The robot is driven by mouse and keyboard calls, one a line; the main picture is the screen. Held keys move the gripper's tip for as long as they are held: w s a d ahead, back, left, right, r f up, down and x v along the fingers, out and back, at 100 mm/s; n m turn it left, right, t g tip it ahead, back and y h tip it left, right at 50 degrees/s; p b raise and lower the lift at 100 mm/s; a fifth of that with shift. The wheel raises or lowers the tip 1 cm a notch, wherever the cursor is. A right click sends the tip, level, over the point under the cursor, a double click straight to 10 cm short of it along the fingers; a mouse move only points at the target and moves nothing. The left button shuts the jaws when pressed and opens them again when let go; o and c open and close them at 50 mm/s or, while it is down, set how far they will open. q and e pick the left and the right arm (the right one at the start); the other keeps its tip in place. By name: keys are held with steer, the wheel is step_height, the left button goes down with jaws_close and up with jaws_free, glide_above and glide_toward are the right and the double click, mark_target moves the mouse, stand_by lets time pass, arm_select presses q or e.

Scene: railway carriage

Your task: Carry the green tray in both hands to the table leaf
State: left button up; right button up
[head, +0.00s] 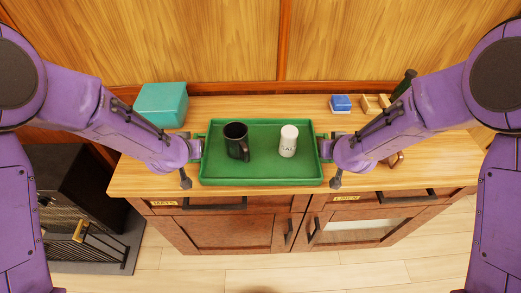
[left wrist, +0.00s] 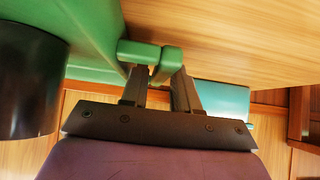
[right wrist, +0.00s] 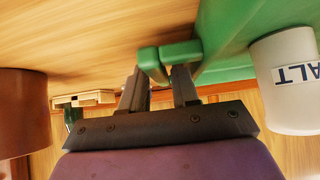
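The green tray (head: 262,180) is level at the middle of the wooden counter; I cannot tell whether it rests on it or hangs just above. A black mug (head: 236,142) and a white salt pot (head: 289,140) stand upright in it. My left gripper (head: 196,149) is at the tray's left end, its fingers closed around the green handle (left wrist: 168,62). My right gripper (head: 328,149) is at the right end, its fingers closed around the other handle (right wrist: 150,62). The fingertips are small in the head view. The table leaf is not recognisable in any view.
On the counter (head: 145,183), a teal box (head: 162,104) stands at back left. A blue block (head: 341,103), a wooden holder (head: 375,104) and a dark bottle (head: 405,84) are at back right. A brown mug (head: 393,160) is partly hidden behind my right arm. A black stove (head: 75,190) stands left.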

arm_select(q)
steer(key=shift+w+f, duration=0.25)
steer(key=shift+w, duration=0.05)
arm_select(e)
steer(key=shift+w+f, duration=0.25)
arm_select(q)
steer(key=shift+s, duration=0.1)
jaws_close()
arm_select(e)
jaws_close()
arm_select(q)
steer(key=shift+r, duration=0.1)
arm_select(e)
steer(key=shift+r, duration=0.1)
stand_by(0.5)
